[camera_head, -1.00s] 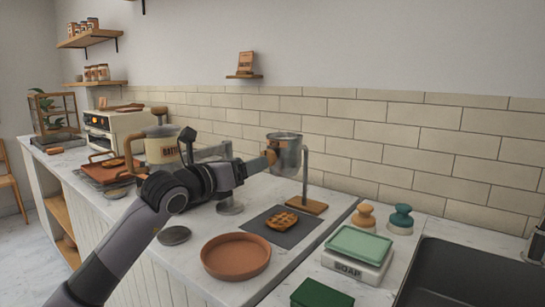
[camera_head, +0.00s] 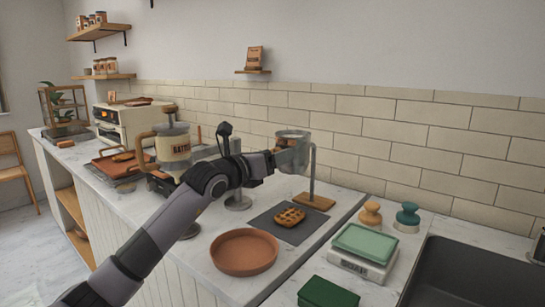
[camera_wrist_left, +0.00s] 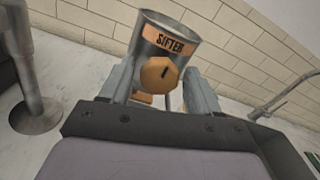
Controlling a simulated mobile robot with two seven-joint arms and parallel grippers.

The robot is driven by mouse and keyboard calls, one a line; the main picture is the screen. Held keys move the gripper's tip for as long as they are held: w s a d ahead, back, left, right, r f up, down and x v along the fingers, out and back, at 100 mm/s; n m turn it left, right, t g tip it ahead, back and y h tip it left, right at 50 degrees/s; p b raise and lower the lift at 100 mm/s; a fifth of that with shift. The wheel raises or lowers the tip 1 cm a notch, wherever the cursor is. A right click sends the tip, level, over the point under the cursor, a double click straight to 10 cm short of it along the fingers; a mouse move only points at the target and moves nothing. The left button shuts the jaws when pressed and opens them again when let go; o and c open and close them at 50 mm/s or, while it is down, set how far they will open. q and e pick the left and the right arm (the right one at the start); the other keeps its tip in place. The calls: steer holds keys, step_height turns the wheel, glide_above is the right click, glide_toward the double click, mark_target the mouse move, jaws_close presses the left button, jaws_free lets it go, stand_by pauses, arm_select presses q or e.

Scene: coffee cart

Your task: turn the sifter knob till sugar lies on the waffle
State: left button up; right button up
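The metal sifter (camera_head: 292,139) hangs on a stand above the grey mat (camera_head: 262,220). Its label reads SIFTER in the left wrist view (camera_wrist_left: 180,22). Its orange octagonal knob (camera_wrist_left: 158,73) has a dark mark, close to upright, and faces my left wrist camera. My left gripper (camera_wrist_left: 159,88) is open, one finger on each side of the knob; a small gap seems to show at both sides. In the head view the gripper (camera_head: 278,160) hides most of the knob. The brown waffle (camera_head: 290,217) lies on the mat below the sifter; I see no white on it.
A terracotta plate (camera_head: 244,252) sits in front of the mat. A batter dispenser (camera_head: 174,147) and a waffle iron (camera_head: 117,164) stand left.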

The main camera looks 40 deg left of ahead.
arm_select(q)
steer(key=c, duration=0.8)
steer(key=shift+o, duration=0.2)
